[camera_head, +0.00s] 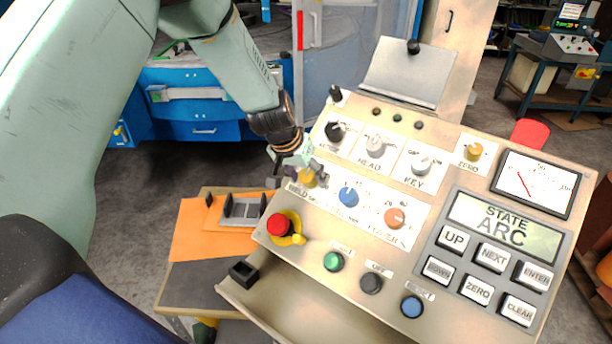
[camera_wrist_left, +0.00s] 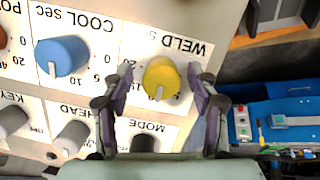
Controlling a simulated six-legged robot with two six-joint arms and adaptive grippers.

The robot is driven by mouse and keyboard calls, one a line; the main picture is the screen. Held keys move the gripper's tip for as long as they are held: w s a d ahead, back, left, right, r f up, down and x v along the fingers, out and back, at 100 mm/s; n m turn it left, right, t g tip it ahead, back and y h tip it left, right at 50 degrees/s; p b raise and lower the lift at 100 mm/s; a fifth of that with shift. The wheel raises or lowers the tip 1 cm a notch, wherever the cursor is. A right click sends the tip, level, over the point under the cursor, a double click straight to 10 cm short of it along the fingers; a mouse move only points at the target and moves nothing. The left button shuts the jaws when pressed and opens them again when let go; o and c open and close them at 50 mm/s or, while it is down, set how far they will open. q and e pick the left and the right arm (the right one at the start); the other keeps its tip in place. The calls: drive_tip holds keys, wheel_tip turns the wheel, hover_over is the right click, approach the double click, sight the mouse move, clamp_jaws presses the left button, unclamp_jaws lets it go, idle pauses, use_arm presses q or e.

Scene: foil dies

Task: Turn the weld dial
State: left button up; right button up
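My left gripper (camera_head: 298,174) is at the knob. In the left wrist view its two fingers (camera_wrist_left: 160,84) stand on either side of the knob, open, with a visible gap on each side. My right gripper is not in view.
A blue knob (camera_head: 348,196) and an orange knob (camera_head: 396,217) sit right of the dial. A black mode knob (camera_head: 335,131) is above it. A red emergency button (camera_head: 281,225) is below left. A grey fixture (camera_head: 240,211) lies on an orange sheet (camera_head: 195,235).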

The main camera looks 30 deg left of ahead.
use_arm(q)
drive_tip(key=shift+w+a+f, duration=0.15)
drive_tip(key=shift+w+f, duration=0.05)
drive_tip(key=shift+w, duration=0.1)
drive_tip(key=c, duration=0.4)
drive_tip(key=shift+s+r, duration=0.1)
drive_tip(key=shift+s, duration=0.05)
drive_tip(key=c, duration=0.7)
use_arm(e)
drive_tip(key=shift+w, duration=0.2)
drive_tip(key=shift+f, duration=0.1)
use_arm(q)
drive_tip(key=n+b, duration=0.2)
drive_tip(key=n, duration=0.1)
drive_tip(key=shift+h, duration=0.3)
drive_tip(key=n+h+b, duration=0.1)
drive_tip(key=n+b, duration=0.2)
drive_tip(key=n, duration=0.2)
drive_tip(key=shift+t, duration=0.3)
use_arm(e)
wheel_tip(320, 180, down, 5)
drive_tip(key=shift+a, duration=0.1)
use_arm(q)
drive_tip(key=shift+n, duration=0.3)
